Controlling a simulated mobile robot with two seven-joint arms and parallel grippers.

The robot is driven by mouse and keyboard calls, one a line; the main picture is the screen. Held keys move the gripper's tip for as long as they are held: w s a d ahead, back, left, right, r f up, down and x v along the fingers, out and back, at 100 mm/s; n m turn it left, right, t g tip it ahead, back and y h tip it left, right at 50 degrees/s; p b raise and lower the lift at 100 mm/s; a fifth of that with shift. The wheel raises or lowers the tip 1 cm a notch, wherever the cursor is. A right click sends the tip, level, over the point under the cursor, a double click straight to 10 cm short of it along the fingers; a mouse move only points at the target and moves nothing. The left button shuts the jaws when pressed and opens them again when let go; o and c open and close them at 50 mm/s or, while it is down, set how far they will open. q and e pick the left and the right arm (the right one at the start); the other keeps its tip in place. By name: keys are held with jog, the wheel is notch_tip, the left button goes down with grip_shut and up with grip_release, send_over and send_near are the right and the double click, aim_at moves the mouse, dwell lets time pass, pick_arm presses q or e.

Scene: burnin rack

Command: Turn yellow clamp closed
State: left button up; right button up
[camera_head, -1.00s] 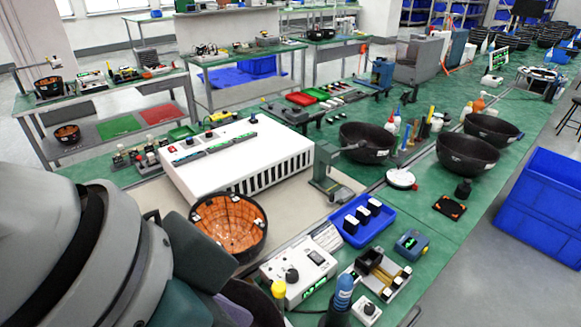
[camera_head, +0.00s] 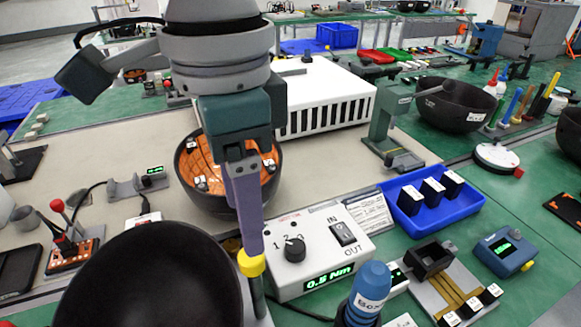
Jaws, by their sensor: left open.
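A yellow collar (camera_head: 251,264) on a slim grey-green stem shows at the front, between the black bowl and the white control box. I cannot tell for sure that it is the yellow clamp, or how far it is turned. My left gripper (camera_head: 246,222) points down from above, with its long purple finger reaching to just over the yellow collar in the picture. The gripper is open; I cannot tell whether it touches the collar. It partly hides the orange-lined black bowl (camera_head: 192,190) behind it. My right gripper is not in view.
A dark bowl (camera_head: 160,280) fills the lower left. The white control box (camera_head: 320,255) with a knob and display stands right of the stem. A blue-topped driver (camera_head: 370,285), a blue tray (camera_head: 445,213) and a gold-railed fixture (camera_head: 462,298) lie further right. The grey mat at left is partly bare.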

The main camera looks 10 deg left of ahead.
pick_arm(q)
notch_tip(320, 180, down, 7)
jog(key=shift+r, duration=0.2)
jog(key=shift+c, duration=0.3)
grip_shut()
